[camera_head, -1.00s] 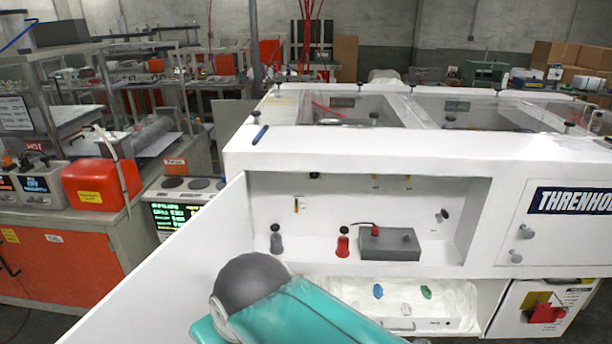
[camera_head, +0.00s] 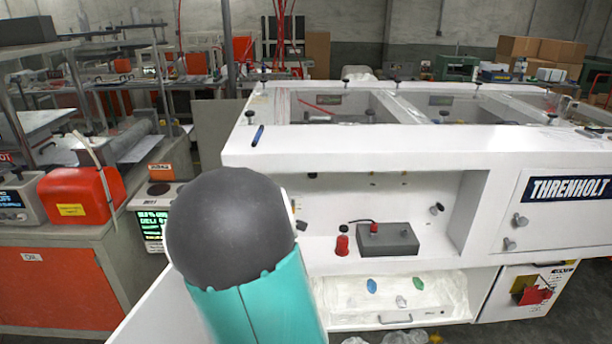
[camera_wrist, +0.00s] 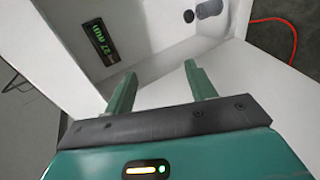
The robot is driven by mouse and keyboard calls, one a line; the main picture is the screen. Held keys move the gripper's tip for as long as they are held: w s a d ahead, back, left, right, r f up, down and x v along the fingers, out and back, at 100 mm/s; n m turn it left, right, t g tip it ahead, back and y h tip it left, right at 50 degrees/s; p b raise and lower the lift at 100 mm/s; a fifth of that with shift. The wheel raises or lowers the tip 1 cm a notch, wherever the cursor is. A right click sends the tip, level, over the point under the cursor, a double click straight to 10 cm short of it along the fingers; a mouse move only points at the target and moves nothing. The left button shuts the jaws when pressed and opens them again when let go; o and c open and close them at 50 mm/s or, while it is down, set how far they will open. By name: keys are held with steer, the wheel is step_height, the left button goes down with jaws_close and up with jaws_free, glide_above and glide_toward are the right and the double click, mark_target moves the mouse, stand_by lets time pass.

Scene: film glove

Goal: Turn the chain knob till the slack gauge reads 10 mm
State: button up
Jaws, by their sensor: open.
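In the wrist view, my gripper (camera_wrist: 161,72) is open and empty, its two green fingers pointing toward a white recess. A dark gauge display (camera_wrist: 100,38) with lit green digits and "mm" sits on the recess wall, upside down; its figure is hard to read. A black knob (camera_wrist: 208,9) sticks out beyond the right finger, apart from it, with a smaller dark knob (camera_wrist: 188,16) beside it. I cannot tell which one is the chain knob. In the head view, my arm hides the recess's left part, and my gripper is out of sight.
The white machine (camera_head: 370,148) holds a red knob (camera_head: 342,246) and a grey box (camera_head: 388,240) in its recess. A red cable (camera_wrist: 262,22) runs on the floor.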

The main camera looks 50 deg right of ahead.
steer(key=s+d+f+n+h, duration=0.1)
steer(key=d+f+n+h, duration=0.15)
steer(key=d, duration=0.65)
steer(key=n+t+h, duration=0.3)
steer(key=n, duration=0.9)
glide_toward(312, 176)
steer(key=x, duration=1.1)
steer(key=c, duration=1)
